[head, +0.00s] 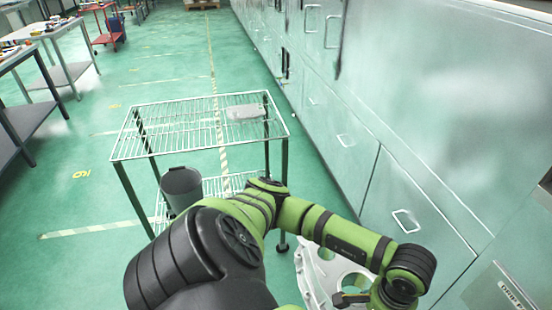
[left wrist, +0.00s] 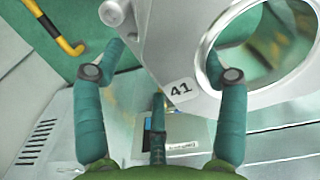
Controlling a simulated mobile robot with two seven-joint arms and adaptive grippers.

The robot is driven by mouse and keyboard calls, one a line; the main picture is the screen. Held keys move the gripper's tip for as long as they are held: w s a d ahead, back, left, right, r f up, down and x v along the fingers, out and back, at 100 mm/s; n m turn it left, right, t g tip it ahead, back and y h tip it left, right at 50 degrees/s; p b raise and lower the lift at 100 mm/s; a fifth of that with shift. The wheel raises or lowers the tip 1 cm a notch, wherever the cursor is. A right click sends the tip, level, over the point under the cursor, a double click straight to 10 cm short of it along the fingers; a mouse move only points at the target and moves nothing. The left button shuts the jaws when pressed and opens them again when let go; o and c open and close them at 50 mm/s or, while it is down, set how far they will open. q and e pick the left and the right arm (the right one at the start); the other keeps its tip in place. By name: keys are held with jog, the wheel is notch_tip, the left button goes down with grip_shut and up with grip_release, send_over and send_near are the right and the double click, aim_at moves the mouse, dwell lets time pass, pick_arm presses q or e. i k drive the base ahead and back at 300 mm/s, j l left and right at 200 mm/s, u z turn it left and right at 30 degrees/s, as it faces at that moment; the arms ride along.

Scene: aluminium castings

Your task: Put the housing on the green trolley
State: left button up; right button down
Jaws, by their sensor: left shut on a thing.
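The housing (head: 312,280) is a large pale casting with round openings at the bottom of the head view, partly hidden by my left arm. In the left wrist view the housing (left wrist: 190,45) fills the upper right, with a big round opening and a label "41". My left gripper (left wrist: 160,75) is shut on its edge; in the head view the gripper (head: 350,298) is at the bottom, partly cut off. A wire-shelf trolley (head: 165,118) with dark legs stands ahead, beyond my arm; its frame does not look clearly green. My right gripper is out of view.
A flat light item (head: 247,112) lies on the trolley's top shelf, towards the right; the rest of that shelf is bare. Metal cabinets (head: 345,135) line the right. Workbenches (head: 60,72) and a red cart (head: 105,38) stand left.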

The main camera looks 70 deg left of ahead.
aim_at(174, 126)
jog(key=u, duration=3.45)
jog(key=i+j+u, duration=0.1)
jog(key=i+u, duration=0.9)
jog(key=i, duration=0.3)
jog(key=i+u, duration=0.3)
jog(key=i, duration=0.3)
jog(key=i+z, duration=0.2)
jog(key=i, duration=0.35)
jog(key=i+j+z, duration=0.25)
jog(key=i, duration=0.3)
jog(key=i+l+z, duration=0.15)
jog(key=i+z, duration=1.4)
jog(key=i, duration=0.45)
